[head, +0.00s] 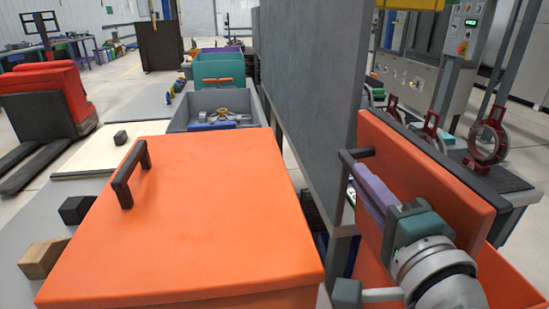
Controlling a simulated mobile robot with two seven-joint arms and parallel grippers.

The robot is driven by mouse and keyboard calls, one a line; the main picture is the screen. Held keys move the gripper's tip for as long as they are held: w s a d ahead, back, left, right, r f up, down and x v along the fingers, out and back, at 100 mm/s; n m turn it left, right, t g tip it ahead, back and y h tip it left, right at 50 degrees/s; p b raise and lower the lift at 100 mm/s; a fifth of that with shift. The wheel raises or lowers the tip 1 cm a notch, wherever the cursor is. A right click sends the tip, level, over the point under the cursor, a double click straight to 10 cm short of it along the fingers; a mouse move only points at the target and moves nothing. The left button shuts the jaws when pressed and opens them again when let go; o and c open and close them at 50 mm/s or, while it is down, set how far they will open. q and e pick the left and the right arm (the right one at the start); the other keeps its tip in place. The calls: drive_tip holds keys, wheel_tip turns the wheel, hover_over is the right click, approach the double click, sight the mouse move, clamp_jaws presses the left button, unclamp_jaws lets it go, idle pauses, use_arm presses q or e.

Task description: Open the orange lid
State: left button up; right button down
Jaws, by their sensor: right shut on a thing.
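An orange lid (440,185) at the right stands tilted up on edge, open above an orange box (508,283). A dark handle (346,160) sticks out from its near left side. My right gripper (374,192) reaches in from the bottom right, with teal and purple parts, and is shut on this handle. The gripper hides part of the handle and lid. A second orange lid (220,215) lies flat and closed in the middle foreground, with its own dark handle (130,175). My left gripper is out of view.
A tall grey panel (310,90) stands between the two lids. Behind the flat lid are a grey bin (220,105) with metal parts and a teal bin (218,68). Black (76,209) and wooden blocks (43,258) lie at left.

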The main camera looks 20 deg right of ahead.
drive_tip(key=shift+m, duration=0.9)
drive_tip(key=d, duration=0.1)
drive_tip(key=d+r, duration=0.1)
drive_tip(key=s+d, duration=0.1)
drive_tip(key=shift+d+r, duration=0.15)
drive_tip(key=shift+d, duration=0.2)
drive_tip(key=c, duration=0.8)
unclamp_jaws()
drive_tip(key=shift+c, duration=0.2)
approach(394, 176)
drive_tip(key=shift+s+a+r, duration=0.65)
drive_tip(key=shift+a+r, duration=0.1)
drive_tip(key=shift+a, duration=0.1)
drive_tip(key=shift+s, duration=0.1)
